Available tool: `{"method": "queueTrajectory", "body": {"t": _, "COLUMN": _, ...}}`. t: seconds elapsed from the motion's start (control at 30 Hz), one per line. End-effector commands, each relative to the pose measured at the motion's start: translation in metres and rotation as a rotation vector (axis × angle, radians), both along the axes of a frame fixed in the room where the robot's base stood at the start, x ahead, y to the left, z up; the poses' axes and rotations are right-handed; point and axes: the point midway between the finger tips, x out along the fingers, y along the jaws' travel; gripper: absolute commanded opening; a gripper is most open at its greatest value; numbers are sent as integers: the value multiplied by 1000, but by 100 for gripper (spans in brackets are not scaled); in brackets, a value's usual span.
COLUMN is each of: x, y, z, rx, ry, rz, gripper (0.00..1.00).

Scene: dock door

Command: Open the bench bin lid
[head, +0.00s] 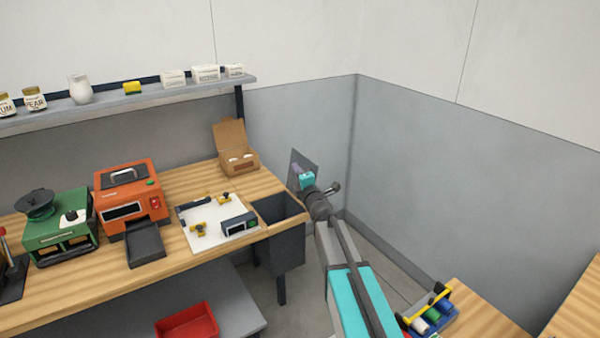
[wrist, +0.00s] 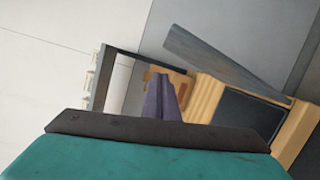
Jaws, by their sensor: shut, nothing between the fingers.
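The bench bin (head: 287,245) is a dark grey box at the right end of the wooden bench. Its top is uncovered and the dark inside shows; the opening also shows in the wrist view (wrist: 248,118). The grey lid (head: 311,160) stands raised at the bin's right side, partly hidden behind my gripper in the head view. In the wrist view the lid (wrist: 222,62) is a tilted slab above the opening. My gripper (wrist: 162,84) has its purple fingers together and empty. It is beside the raised lid; I cannot tell whether it touches it.
An open cardboard box (head: 237,158) stands on the bench behind the bin. A white board (head: 205,232) with small parts lies left of the bin, beside an orange machine (head: 128,190). A shelf (head: 150,103) runs above. A grey wall (head: 460,180) stands to the right.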

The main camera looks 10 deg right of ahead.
Motion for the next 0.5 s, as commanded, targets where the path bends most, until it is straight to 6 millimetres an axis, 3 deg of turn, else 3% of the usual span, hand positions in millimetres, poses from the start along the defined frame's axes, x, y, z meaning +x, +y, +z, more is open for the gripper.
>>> {"method": "queueTrajectory", "body": {"t": 0.5, "x": -48, "y": -8, "z": 2, "rx": 0, "ry": 0, "rz": -1, "gripper": 0}}
